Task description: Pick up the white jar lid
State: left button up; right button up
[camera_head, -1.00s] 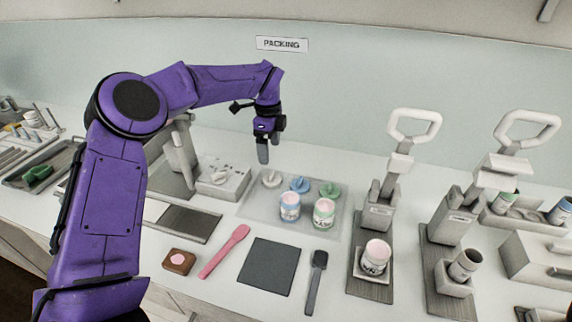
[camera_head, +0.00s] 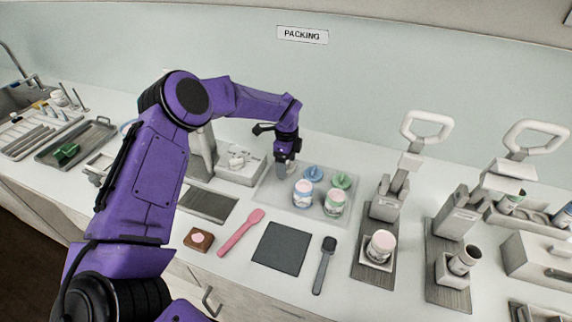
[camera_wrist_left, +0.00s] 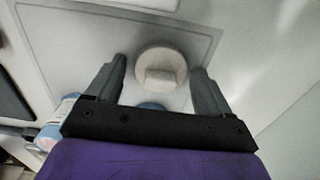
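The white jar lid (camera_wrist_left: 160,70) is a round disc with a raised block-like grip, lying on the pale tray (camera_wrist_left: 80,22) in the left wrist view. My left gripper (camera_wrist_left: 157,80) is open, with one finger on each side of the lid and a gap on both sides. In the head view my left gripper (camera_head: 284,168) points down over the left part of the tray and hides the white lid there. My right gripper is not in view.
A blue lid (camera_head: 313,173) and a green lid (camera_head: 342,180) lie right of the gripper. A blue-labelled jar (camera_head: 303,194) and a green-labelled jar (camera_head: 334,203) stand in front of them. A white device (camera_head: 240,165) stands close to the left.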

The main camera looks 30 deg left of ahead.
pick_arm(q)
jog(key=c, duration=0.7)
jog(key=shift+o, duration=0.2)
